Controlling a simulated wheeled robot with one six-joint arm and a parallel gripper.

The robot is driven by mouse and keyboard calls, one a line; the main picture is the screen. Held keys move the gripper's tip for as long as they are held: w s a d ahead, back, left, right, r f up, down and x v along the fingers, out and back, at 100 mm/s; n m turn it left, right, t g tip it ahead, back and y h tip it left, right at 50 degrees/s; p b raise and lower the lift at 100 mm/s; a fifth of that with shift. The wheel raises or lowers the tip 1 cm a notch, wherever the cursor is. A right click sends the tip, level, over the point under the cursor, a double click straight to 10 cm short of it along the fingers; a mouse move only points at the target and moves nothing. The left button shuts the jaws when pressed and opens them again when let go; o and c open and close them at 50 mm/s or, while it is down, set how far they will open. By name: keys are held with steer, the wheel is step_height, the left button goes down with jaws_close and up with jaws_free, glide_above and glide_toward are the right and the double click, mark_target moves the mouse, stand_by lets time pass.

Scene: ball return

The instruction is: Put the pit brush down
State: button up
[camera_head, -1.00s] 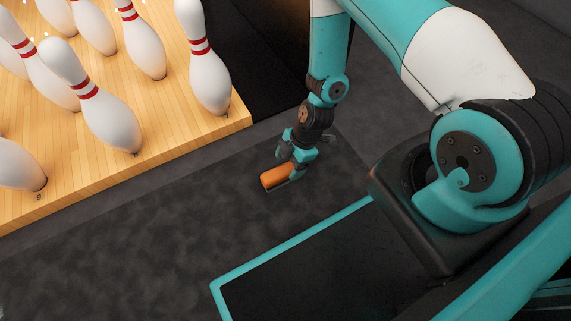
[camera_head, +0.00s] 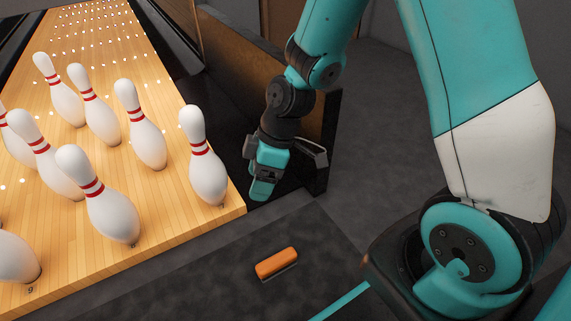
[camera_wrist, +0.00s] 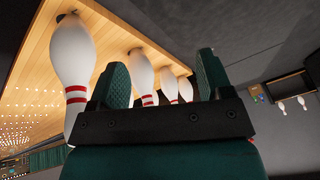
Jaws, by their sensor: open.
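The pit brush (camera_head: 276,262), with an orange body, lies on the dark grey pit floor (camera_head: 215,265) in the head view, to the right of the lane's end. My gripper (camera_head: 262,190) is up and behind it, over the dark gutter area beside the lane, apart from the brush. In the wrist view my gripper's two green fingers (camera_wrist: 162,85) stand apart with nothing held between them. The brush does not show in the wrist view.
Several white pins with red stripes stand on the wooden lane (camera_head: 190,240); the nearest pin (camera_head: 203,160) is just left of my gripper. A brown side wall (camera_head: 240,70) with a dark end post (camera_head: 329,140) stands behind and right of my gripper. The floor around the brush is clear.

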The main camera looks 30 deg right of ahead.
steer(key=s+a+r+m, duration=0.3)
steer(key=s+r+m, duration=0.3)
steer(key=s+r, duration=0.9)
step_height(320, 180, up, 3)
steer(key=shift+r+h, duration=0.1)
steer(key=shift+h, duration=0.2)
steer(key=shift+s, duration=0.1)
